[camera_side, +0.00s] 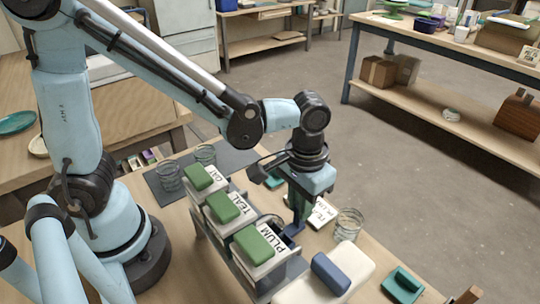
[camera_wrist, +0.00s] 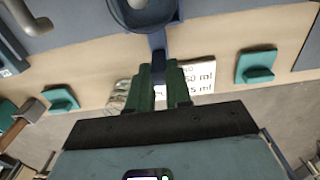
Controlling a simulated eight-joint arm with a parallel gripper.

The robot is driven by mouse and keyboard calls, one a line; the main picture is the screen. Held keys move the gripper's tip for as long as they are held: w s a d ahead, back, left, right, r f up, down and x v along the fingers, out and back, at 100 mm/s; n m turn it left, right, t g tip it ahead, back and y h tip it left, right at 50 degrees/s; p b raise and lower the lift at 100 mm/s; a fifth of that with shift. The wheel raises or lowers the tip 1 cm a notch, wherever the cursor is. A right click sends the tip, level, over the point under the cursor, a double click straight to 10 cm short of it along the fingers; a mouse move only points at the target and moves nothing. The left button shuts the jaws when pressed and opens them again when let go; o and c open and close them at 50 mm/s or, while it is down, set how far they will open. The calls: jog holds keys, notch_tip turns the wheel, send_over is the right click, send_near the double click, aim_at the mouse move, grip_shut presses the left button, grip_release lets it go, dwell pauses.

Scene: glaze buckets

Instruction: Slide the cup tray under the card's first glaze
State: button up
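Three white buckets stand in a row on a rack. Their labels appear to read OAT (camera_side: 206,186), TEAL (camera_side: 231,217) and PLUM (camera_side: 262,254), each with a green block on top. The dark blue cup tray (camera_side: 292,230) is beside the row, near PLUM; its handle (camera_wrist: 158,44) and a round cup (camera_wrist: 146,12) show in the wrist view. My gripper (camera_wrist: 161,80) has its green fingers closed around the handle. The card (camera_side: 322,213) lies beyond the gripper; "50 ml" and "15 ml" show on it (camera_wrist: 200,77), but its glaze names are partly hidden.
A clear ribbed jar (camera_side: 348,224) stands right of the card. Teal blocks (camera_side: 404,285) sit on the table near its edge. A blue block (camera_side: 331,272) rests on a white pad at the front. Two more jars (camera_side: 170,177) stand behind the row.

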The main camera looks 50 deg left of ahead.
jog(key=o, duration=0.4)
jog(key=shift+c, duration=0.2)
jog(key=shift+r, duration=3.5)
jog(key=shift+a, duration=0.1)
